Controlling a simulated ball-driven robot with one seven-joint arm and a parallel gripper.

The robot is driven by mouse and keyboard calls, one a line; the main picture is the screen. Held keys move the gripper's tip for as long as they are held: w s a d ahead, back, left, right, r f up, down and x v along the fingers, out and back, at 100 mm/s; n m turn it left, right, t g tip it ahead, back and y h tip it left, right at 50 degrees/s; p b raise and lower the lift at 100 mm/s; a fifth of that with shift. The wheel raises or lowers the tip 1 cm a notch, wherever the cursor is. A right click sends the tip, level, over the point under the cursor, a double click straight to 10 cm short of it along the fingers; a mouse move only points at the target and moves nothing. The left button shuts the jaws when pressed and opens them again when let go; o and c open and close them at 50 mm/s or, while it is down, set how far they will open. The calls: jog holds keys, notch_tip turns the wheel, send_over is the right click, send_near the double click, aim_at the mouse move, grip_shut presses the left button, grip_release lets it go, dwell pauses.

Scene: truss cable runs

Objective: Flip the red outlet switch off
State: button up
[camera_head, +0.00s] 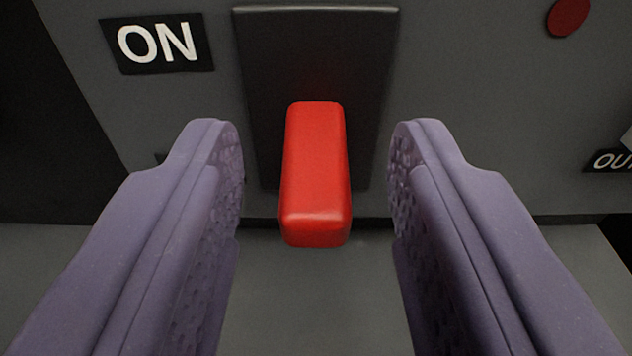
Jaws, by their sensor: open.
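The red outlet switch (316,180) is a thick red lever standing out from a black plate (316,50) on a grey panel. It points toward the camera and down in the picture. My gripper (316,165) is open, with one purple finger on each side of the lever. Gaps show between the lever and both fingers, so neither seems to touch it. A black label with white "ON" (157,43) is at the upper left of the plate. No "OFF" label shows.
The grey panel (470,90) fills the back. A red round piece (568,17) is at the upper right, and a partly cut-off label starting "OU" (607,160) is at the right edge. A grey surface (310,300) below the lever looks bare.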

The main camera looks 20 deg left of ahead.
jog(key=p+v, duration=0.2)
jog(key=v, duration=0.5)
jog(key=shift+s, duration=0.35)
jog(key=shift+d, duration=0.1)
jog(key=w+a+g, duration=0.1)
jog(key=w, duration=0.1)
jog(key=w+g, duration=0.1)
jog(key=w, duration=0.2)
jog(key=w+a+g+h, duration=0.1)
jog(key=w, duration=0.2)
jog(key=shift+a+f, duration=0.1)
jog(key=shift+a, duration=0.25)
